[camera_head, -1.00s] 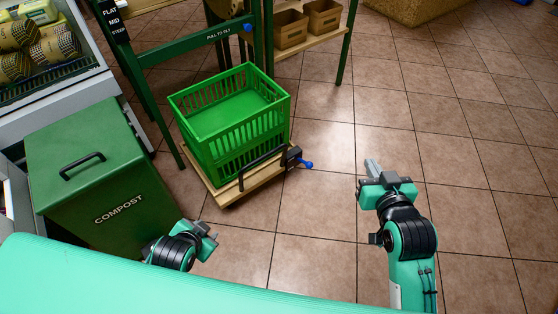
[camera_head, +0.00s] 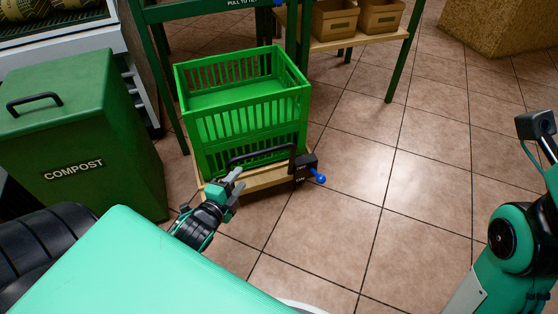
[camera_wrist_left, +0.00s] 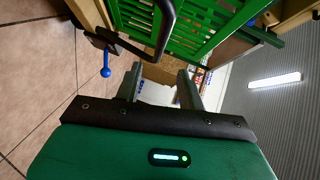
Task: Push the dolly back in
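My left gripper (camera_head: 237,181) is just in front of the dolly's handle side. In the left wrist view its two fingers (camera_wrist_left: 162,82) are apart with nothing between them, and the black handle (camera_wrist_left: 167,25) shows just beyond them.
A green compost bin (camera_head: 80,135) stands close on the left of the dolly. A green stand (camera_head: 225,14) rises behind the crate, and a low wooden shelf with cardboard boxes (camera_head: 334,19) is to its right. The tiled floor on the right is clear.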

